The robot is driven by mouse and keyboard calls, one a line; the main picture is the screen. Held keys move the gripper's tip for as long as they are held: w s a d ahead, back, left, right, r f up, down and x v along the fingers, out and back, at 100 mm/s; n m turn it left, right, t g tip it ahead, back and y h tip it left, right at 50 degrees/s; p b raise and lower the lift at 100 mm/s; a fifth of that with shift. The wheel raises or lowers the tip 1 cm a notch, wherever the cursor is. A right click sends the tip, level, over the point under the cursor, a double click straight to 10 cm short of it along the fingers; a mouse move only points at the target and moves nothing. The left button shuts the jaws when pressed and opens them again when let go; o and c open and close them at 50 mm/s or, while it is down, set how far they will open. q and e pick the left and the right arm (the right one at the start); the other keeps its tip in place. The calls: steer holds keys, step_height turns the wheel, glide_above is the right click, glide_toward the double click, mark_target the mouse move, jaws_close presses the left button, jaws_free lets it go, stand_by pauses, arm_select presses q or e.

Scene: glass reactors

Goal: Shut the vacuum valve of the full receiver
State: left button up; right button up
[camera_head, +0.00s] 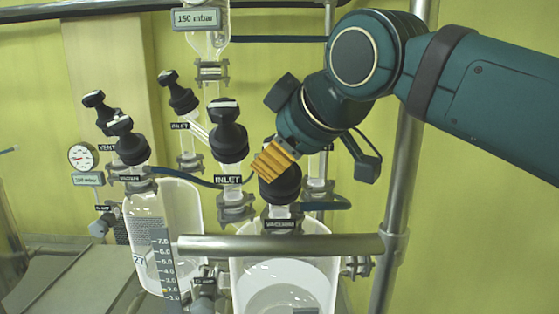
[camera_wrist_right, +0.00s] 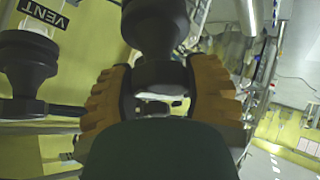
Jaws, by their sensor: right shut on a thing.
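My right gripper (camera_head: 274,159) comes in from the upper right, its orange ribbed fingers at a black valve knob (camera_head: 281,187) above the right glass receiver (camera_head: 236,262). The label under this knob seems to read VACUUM. In the right wrist view, the fingers (camera_wrist_right: 160,95) close on both sides of the black knob (camera_wrist_right: 160,73). The handle's angle is hard to tell behind the fingers. The right receiver shows a pale surface inside; its fill level is unclear. A left receiver (camera_head: 185,205) stands beside it. My left gripper is not in view.
A black INLET knob (camera_head: 228,135) stands just left of my gripper, with several more capped valves farther left. A steel rail (camera_head: 280,245) crosses in front of the right receiver, joining an upright post (camera_head: 400,190). A 150 mbar display (camera_head: 196,19) hangs above.

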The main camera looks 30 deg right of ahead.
steer(key=shift+m+t+h+b, duration=0.3)
steer(key=shift+m+h+b, duration=0.15)
steer(key=shift+m, duration=0.65)
steer(key=o, duration=1.2)
steer(key=v, duration=1.2)
steer(key=shift+a, duration=0.1)
